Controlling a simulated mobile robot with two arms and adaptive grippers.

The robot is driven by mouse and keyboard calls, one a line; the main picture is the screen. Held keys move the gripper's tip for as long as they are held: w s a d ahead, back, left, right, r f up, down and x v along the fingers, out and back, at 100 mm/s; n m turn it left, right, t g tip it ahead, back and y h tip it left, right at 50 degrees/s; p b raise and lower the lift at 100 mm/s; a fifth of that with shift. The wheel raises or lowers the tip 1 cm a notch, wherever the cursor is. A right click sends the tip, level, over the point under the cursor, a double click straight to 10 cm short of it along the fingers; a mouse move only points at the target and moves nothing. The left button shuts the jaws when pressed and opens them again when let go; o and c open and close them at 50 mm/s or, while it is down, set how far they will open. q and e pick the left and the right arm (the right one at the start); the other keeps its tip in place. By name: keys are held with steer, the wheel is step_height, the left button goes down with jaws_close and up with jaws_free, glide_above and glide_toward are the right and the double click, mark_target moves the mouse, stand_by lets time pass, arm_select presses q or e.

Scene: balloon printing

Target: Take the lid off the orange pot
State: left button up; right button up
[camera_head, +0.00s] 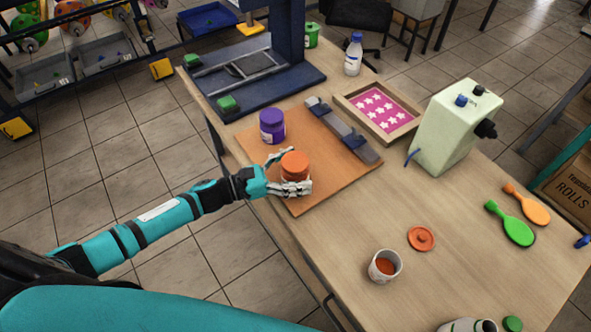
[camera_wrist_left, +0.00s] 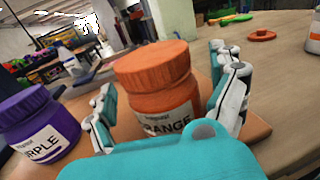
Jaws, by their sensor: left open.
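The orange pot (camera_head: 294,174) stands upright on the brown board with its orange lid (camera_head: 295,163) on. In the left wrist view the orange pot (camera_wrist_left: 168,107) has a label reading "ORANGE" in part, under its ribbed lid (camera_wrist_left: 152,62). My left gripper (camera_head: 284,174) is at the pot, with fingers on both sides of it. In the left wrist view the left gripper (camera_wrist_left: 168,95) is open around the pot, with a gap on the left side. Contact on the right side cannot be told. My right gripper is not in view.
A purple pot (camera_head: 272,126) stands close behind on the brown board (camera_head: 318,190), beside a grey bar tool (camera_head: 343,132). A white cup (camera_head: 385,265) with orange contents and a loose orange lid (camera_head: 421,239) are at the front right. Green and orange paddles lie farther right.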

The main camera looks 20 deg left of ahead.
mark_target(295, 161)
arm_select(q)
steer(key=c, duration=1.4)
steer(key=shift+r, duration=0.45)
step_height(295, 161, up, 2)
steer(key=shift+r+b, duration=0.1)
steer(key=shift+b, duration=0.2)
steer(key=s, duration=0.5)
steer(key=s+r+b, duration=0.1)
steer(key=s, duration=0.4)
steer(key=s+r+b, duration=0.1)
steer(key=s, duration=0.5)
steer(key=o, duration=0.7)
steer(key=c, duration=1.1)
